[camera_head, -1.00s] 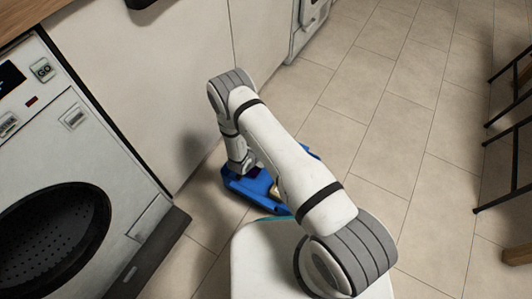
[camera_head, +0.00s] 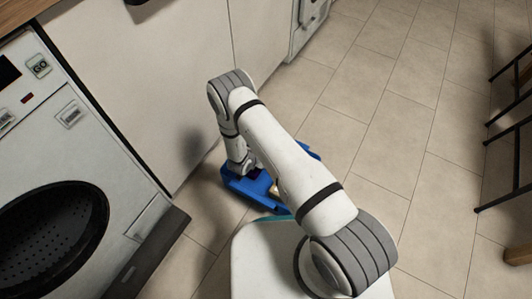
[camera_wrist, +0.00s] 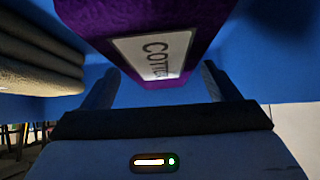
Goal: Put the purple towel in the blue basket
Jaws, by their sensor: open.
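The blue basket (camera_head: 238,186) is low in front of me, partly hidden behind my arm. In the wrist view its blue wall (camera_wrist: 262,60) surrounds most of the scene. The purple towel (camera_wrist: 205,30), with a white label, fills the top middle of the wrist view and appears to be within the basket.
Folded beige towels (camera_wrist: 35,60) are stacked beside the purple one. A white washing machine (camera_head: 60,150) stands at the left, with a white cabinet front (camera_head: 150,80) beyond it. Dark stool legs (camera_head: 505,155) are at the right. Tiled floor (camera_head: 400,130) is clear between.

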